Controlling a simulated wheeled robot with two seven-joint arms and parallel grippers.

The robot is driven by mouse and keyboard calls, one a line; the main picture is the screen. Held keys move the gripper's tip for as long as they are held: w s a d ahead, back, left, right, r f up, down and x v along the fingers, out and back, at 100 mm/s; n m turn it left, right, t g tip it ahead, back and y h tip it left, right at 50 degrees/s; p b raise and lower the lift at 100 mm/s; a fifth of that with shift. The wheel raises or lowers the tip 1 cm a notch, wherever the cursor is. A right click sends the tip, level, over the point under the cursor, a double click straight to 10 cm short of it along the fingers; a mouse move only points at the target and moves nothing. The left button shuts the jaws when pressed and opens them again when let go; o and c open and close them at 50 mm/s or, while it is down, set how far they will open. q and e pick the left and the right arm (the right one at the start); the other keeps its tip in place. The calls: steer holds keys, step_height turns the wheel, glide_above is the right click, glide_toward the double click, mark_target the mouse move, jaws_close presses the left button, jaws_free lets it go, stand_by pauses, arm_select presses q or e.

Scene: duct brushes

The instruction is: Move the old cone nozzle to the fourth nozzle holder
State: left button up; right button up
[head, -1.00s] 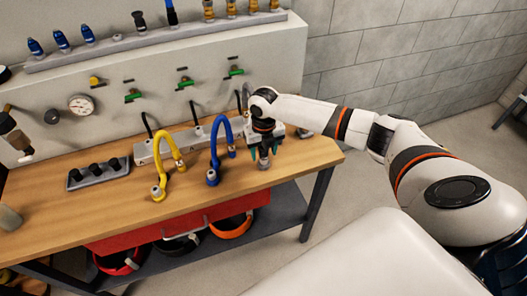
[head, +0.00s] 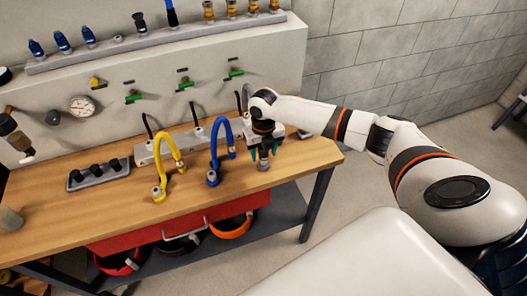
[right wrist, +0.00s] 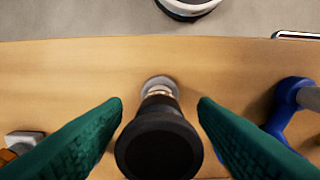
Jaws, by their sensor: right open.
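My right gripper (head: 263,154) is open with its green fingers pointing down over the right end of the workbench. Between and below the fingers stands a nozzle-like piece (right wrist: 158,140) with a black round top, a coppery collar and a grey base. Its grey base shows under the fingers in the head view (head: 263,166). In the right wrist view a gap shows on both sides of it. I cannot tell for sure that it is the old cone nozzle. The holder rail (head: 100,54) runs along the top of the panel; its fourth place from the left (head: 118,38) looks empty. My left gripper is not in view.
A yellow hose (head: 160,175) and a blue hose (head: 214,160) arch over the bench left of my right gripper. A grey tray (head: 72,184) with black pieces lies at left. Blue, black and gold nozzles fill other rail places. The front bench edge is clear.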

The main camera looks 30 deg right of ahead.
stand_by(0.3)
jaws_close()
stand_by(0.3)
steer(key=shift+r+p, duration=0.1)
steer(key=shift+p, duration=0.25)
steer(key=shift+w+r+p, duration=0.1)
steer(key=shift+r+p, duration=0.35)
steer(key=shift+r, duration=0.1)
steer(key=shift+r+p, duration=0.45)
steer(key=shift+r, duration=0.1)
steer(key=shift+r+p, duration=1.75)
steer(key=shift+r, duration=0.1)
